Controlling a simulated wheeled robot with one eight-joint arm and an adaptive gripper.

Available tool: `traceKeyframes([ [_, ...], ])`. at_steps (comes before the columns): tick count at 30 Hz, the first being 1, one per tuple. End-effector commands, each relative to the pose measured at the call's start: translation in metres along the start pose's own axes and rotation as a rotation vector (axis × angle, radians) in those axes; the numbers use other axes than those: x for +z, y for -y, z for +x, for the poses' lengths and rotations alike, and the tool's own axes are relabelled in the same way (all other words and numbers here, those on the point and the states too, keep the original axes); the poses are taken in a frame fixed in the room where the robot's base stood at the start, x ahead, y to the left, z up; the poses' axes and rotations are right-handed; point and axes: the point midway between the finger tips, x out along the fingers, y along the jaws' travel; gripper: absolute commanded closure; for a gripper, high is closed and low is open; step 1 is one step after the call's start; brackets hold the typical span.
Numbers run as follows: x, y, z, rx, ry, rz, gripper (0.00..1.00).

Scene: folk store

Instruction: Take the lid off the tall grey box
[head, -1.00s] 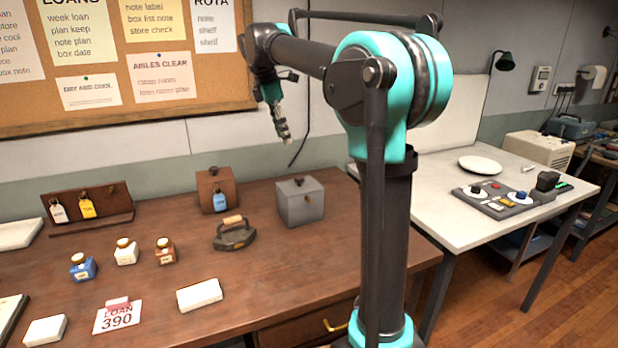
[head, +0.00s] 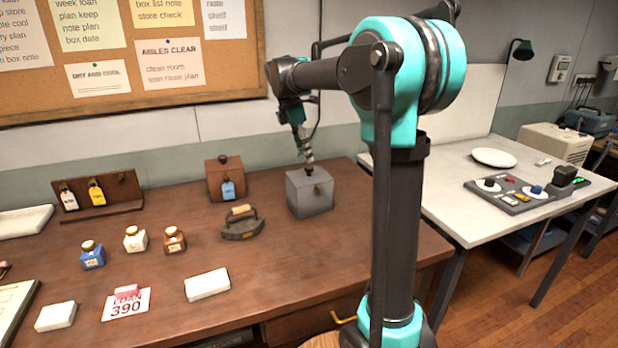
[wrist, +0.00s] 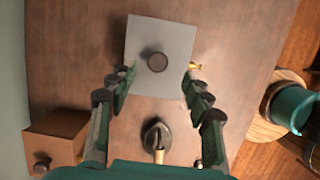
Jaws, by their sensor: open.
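The tall grey box (head: 309,197) stands upright on the brown table. Its grey lid (head: 300,180) is on, with a dark round knob (head: 309,171) on top and a small brass piece at the side. In the wrist view I look down on the lid (wrist: 178,35) and its round knob (wrist: 155,62). My gripper (head: 309,158) hangs just above the box, pointing down. In the wrist view my gripper (wrist: 157,78) is open, its fingers spread to either side of the lid's near part. The knob lies a little beyond the fingertips and is not held.
A brown wooden box (head: 226,183) with a blue tag stands left of the grey box. An old iron (head: 242,224) sits in front, with several small bottles further left. The table (head: 290,262) is clear in front of the grey box.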

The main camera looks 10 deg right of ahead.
Motion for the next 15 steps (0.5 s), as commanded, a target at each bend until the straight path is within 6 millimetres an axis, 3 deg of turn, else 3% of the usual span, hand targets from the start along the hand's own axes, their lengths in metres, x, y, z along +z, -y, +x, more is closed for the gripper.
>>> traceKeyframes([
  [10,-0.002,-0.004,0.041,0.0,0.0,0.001,0.49],
  [15,-0.002,-0.003,0.052,0.0,0.0,0.0,0.49],
])
